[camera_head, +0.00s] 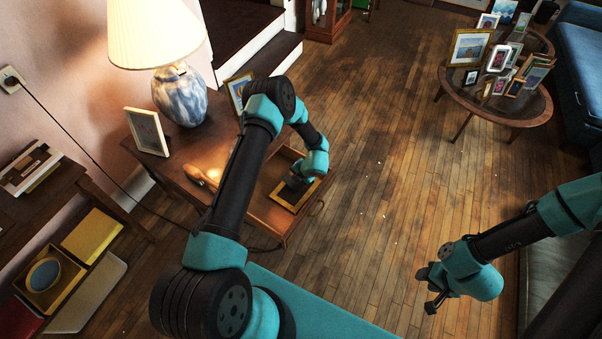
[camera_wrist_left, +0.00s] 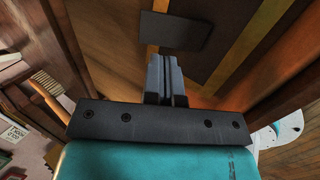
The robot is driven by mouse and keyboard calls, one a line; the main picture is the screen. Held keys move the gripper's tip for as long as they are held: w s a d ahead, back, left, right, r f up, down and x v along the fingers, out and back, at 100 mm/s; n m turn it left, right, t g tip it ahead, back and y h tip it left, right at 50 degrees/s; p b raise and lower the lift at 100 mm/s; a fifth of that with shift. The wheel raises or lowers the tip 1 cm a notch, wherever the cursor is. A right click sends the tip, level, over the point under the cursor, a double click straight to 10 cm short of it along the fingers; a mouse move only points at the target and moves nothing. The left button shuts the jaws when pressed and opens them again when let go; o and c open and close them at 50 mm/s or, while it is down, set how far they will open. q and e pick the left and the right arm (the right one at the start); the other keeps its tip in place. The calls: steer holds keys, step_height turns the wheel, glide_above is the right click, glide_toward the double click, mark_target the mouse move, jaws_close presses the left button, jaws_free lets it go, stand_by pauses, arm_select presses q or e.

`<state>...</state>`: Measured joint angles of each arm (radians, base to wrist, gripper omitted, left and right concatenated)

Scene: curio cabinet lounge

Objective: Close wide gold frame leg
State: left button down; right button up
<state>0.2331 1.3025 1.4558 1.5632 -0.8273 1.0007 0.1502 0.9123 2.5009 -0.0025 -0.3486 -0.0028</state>
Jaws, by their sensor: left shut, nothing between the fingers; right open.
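A wide gold-edged frame (camera_head: 283,201) lies in the open wooden drawer of the side table, largely covered by my left gripper (camera_head: 297,186). In the left wrist view, a brown panel with gold strips (camera_wrist_left: 248,38) fills the upper middle. A dark flat piece (camera_wrist_left: 172,31) stands out in front of it and may be the frame's leg; its angle is unclear. My left gripper (camera_wrist_left: 166,78) is shut and empty, with its fingertips close to this piece; I cannot tell if they touch. My right gripper (camera_head: 432,290) is open and empty above the floor, far from the frame.
The drawer walls (camera_head: 268,215) surround the frame. A lamp (camera_head: 180,95), a pale frame (camera_head: 147,132) and another frame (camera_head: 238,90) stand on the side table. A round table (camera_head: 470,105) with several frames stands at the back right. The middle floor is clear.

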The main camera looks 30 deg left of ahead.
mark_target(289, 179)
arm_select(q)
steer(key=x, duration=0.6)
steer(key=shift+a, duration=0.1)
